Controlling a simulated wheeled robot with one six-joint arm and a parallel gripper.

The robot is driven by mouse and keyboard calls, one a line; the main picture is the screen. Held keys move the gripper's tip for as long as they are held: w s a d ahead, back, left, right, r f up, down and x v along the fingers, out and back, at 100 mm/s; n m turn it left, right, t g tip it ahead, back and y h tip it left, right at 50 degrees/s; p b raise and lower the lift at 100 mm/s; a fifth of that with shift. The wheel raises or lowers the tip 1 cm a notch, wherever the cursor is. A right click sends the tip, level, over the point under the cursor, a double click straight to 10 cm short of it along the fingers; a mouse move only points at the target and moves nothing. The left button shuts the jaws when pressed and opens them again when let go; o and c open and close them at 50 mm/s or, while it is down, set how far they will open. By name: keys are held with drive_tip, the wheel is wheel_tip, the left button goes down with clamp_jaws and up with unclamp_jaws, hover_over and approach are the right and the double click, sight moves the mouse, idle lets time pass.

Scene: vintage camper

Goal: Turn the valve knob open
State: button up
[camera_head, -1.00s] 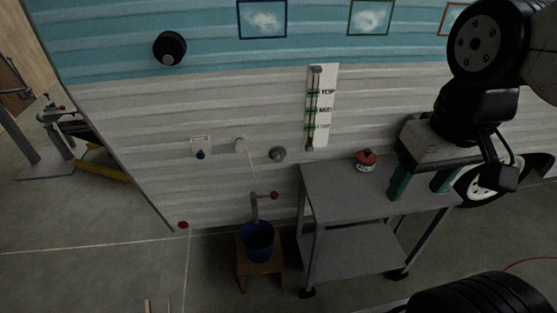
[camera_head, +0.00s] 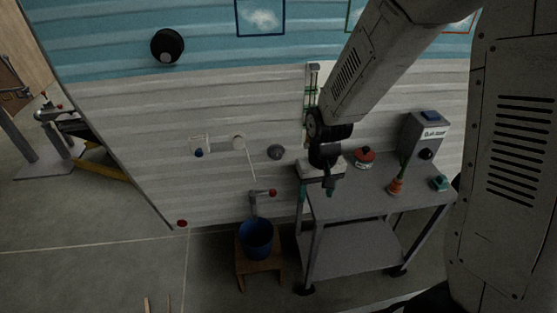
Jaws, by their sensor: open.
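A grey tap with a red knob (camera_head: 272,193) sticks out low on the camper's side wall, above a blue bucket (camera_head: 256,238). This red knob looks like the valve knob. A round grey knob (camera_head: 276,152) is also on the wall, up from the tap. My gripper (camera_head: 315,192) is open, with teal fingers pointing down and nothing visible between them. It is at the left end of the grey cart, right of the red knob and apart from it in the picture. My arm hides part of the wall's level gauge (camera_head: 313,75).
The grey cart (camera_head: 365,200) carries a red-topped tin (camera_head: 364,157), an orange pot (camera_head: 396,186), a small teal object (camera_head: 440,183) and a grey switch box (camera_head: 427,135). The bucket stands on a wooden stool (camera_head: 259,265).

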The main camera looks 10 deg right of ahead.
drive_tip(key=w+a+f+t, duration=0.2)
drive_tip(key=w+f, duration=0.3)
drive_tip(key=f, duration=0.4)
drive_tip(key=w+a+f+t, duration=0.25)
drive_tip(key=w+f, duration=0.35)
drive_tip(key=f, duration=0.3)
drive_tip(key=m+t, duration=0.3)
drive_tip(key=t, duration=1.1)
approach(278, 156)
drive_tip(key=w, duration=0.8)
drive_tip(key=shift+w+a, duration=0.15)
drive_tip(key=c, duration=1)
